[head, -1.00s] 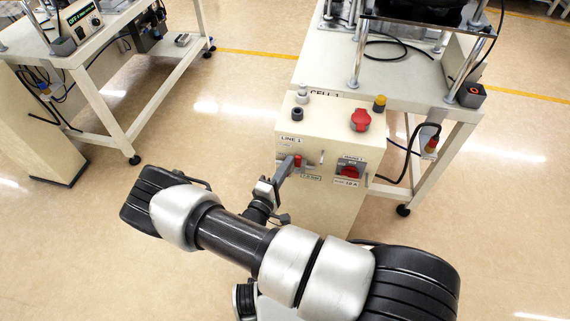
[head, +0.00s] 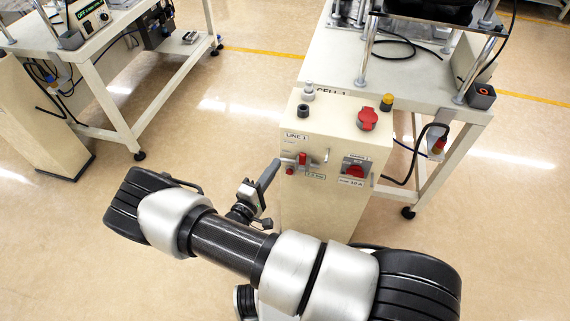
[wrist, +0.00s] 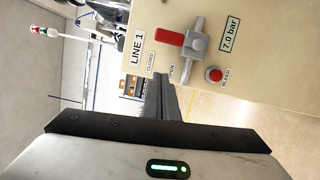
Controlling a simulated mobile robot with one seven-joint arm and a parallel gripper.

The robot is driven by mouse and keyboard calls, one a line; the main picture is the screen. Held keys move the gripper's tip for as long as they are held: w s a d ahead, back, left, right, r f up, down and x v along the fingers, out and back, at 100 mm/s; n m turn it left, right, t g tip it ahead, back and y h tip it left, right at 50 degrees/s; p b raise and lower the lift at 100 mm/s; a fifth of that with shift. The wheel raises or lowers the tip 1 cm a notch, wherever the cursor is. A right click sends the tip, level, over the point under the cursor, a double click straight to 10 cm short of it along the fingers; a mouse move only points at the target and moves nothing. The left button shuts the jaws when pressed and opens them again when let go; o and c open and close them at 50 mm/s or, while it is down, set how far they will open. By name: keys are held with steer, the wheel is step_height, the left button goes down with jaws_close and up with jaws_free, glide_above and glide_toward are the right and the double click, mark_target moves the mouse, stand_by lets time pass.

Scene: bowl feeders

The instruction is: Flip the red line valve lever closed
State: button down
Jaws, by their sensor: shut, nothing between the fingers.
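The red line valve lever (head: 302,158) is on the front of the cream LINE 1 panel (head: 340,135). In the wrist view the lever (wrist: 170,37) lies crosswise to the grey valve pipe (wrist: 197,43) and points toward the LINE 1 label. The CLOSED and OPEN labels (wrist: 172,72) are printed beside it, below the lever in that view. My gripper (head: 272,168) is shut and empty, left of the panel and apart from the lever. Its dark fingers (wrist: 163,95) show together in the wrist view.
A round red bleed button (wrist: 214,74) sits close to the valve. A white workbench (head: 420,85) stands behind.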

steer(key=v, duration=0.6)
steer(key=shift+s+a, duration=0.3)
steer(key=shift+r, duration=0.1)
steer(key=s+d+r+m+g+y, duration=0.15)
steer(key=d+r+m+g, duration=0.3)
steer(key=r, duration=0.45)
steer(key=s+d+r+m+g, duration=0.3)
steer(key=d+r+g, duration=0.3)
steer(key=r, duration=0.2)
steer(key=s+d+r+m+g+y, duration=0.1)
steer(key=s+d+r+m+g, duration=0.3)
steer(key=r, duration=0.5)
steer(key=s+d+r+t+y, duration=0.1)
steer(key=s+r+t+y, duration=0.1)
steer(key=s+r+y, duration=0.3)
steer(key=s+d+r+t+y, duration=0.1)
steer(key=s+r+t+y, duration=0.15)
steer(key=r, duration=0.55)
step_height(320, 180, up, 15)
steer(key=p, duration=1.4)
steer(key=shift+s+m+p, duration=0.25)
steer(key=shift+m+p, duration=0.1)
steer(key=shift+m, duration=0.1)
